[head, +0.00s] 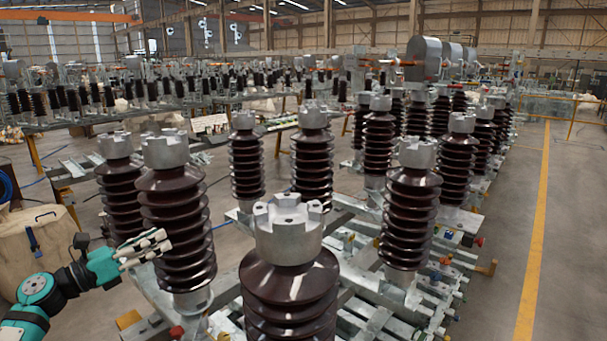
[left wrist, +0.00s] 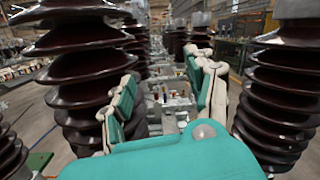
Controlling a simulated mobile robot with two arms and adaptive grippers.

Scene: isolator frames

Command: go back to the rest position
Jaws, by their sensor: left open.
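My left gripper (head: 146,247) is in the head view at the lower left, beside a brown ribbed insulator (head: 177,225) with a grey metal cap. Its pale fingers point right toward that insulator, and I cannot tell whether they touch it. In the left wrist view the gripper's two fingers (left wrist: 160,95) are apart with nothing between them. One insulator (left wrist: 85,70) stands close on the left of the fingers and another (left wrist: 278,95) on the right. My right gripper shows in neither view.
A large insulator (head: 289,295) stands at the front centre, with several more behind it on metal frames (head: 385,310). A beige sack (head: 40,250) is at the left. Open floor with a yellow line (head: 535,230) runs along the right.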

